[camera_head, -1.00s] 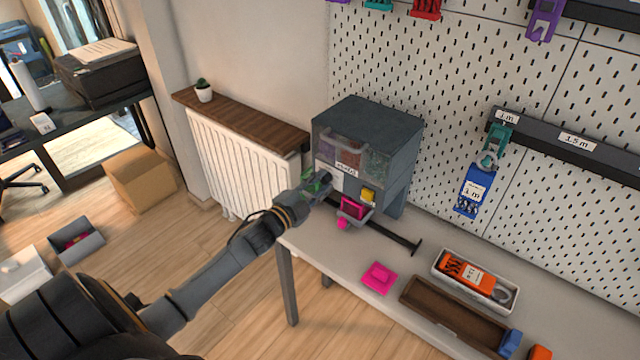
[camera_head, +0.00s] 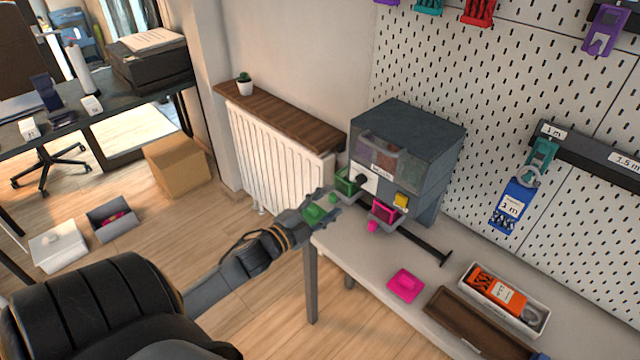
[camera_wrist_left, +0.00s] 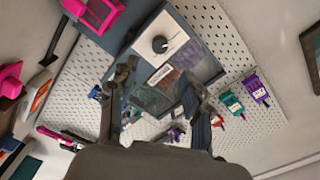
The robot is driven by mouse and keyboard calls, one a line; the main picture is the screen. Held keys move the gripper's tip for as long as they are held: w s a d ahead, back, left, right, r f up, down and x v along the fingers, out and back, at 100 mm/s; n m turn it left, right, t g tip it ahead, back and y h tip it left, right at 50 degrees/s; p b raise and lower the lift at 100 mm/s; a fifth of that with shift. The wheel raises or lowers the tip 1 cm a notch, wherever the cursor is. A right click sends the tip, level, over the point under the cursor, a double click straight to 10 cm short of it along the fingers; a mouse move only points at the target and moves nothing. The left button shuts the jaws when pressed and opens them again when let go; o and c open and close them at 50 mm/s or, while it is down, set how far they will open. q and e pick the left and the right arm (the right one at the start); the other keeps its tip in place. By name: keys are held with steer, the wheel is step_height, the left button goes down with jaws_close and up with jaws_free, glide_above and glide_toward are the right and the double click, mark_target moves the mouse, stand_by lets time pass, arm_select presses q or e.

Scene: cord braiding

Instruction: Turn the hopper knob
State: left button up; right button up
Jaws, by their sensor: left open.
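The hopper (camera_head: 420,135) is a dark grey box with clear windows, standing on the table against the pegboard. Its dark round knob (camera_head: 362,180) sits on a white front panel, left of a label. The wrist view shows the knob (camera_wrist_left: 159,44) clearly, with a pointer mark and nothing touching it. My left gripper (camera_head: 334,203) is open, just left of and below the knob, apart from it. Its two fingers (camera_wrist_left: 158,88) show spread and empty in the wrist view. My right gripper is out of view.
A dark bar (camera_head: 420,245) extends across the table. A pink piece (camera_head: 405,284) and a white bin (camera_head: 475,297) lie nearer. A radiator (camera_head: 275,155) stands left.

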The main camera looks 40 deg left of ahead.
arm_select(q)
steer(key=shift+s+a, duration=0.1)
steer(key=shift+s, duration=1.2)
steer(key=s+a+f+n+g+y, duration=0.1)
steer(key=s+f+n+g, duration=0.1)
steer(key=f, duration=0.8)
steer(key=s+a+f+n+g+y, duration=0.1)
steer(key=s+f+n+g, duration=0.15)
steer(key=f, duration=0.75)
steer(key=s+d+f+n+g, duration=0.2)
steer(key=s+f, duration=0.3)
steer(key=f, duration=0.3)
steer(key=s+d+f+n+g, duration=0.1)
steer(key=s+d+f+g, duration=0.1)
steer(key=s+f, duration=0.45)
steer(key=s+d+f+n+g, duration=0.1)
steer(key=s+d+f+g, duration=0.3)
steer(key=s, duration=0.8)
steer(key=s+d+f+n+g, duration=0.2)
steer(key=s+d+f+g, duration=0.2)
steer(key=s+d+f, duration=0.5)
steer(key=s+f, duration=0.3)
steer(key=f, duration=0.1)
steer(key=shift+f+h, duration=0.3)
steer(key=shift+h, duration=0.1)
steer(key=shift+n+g, duration=0.25)
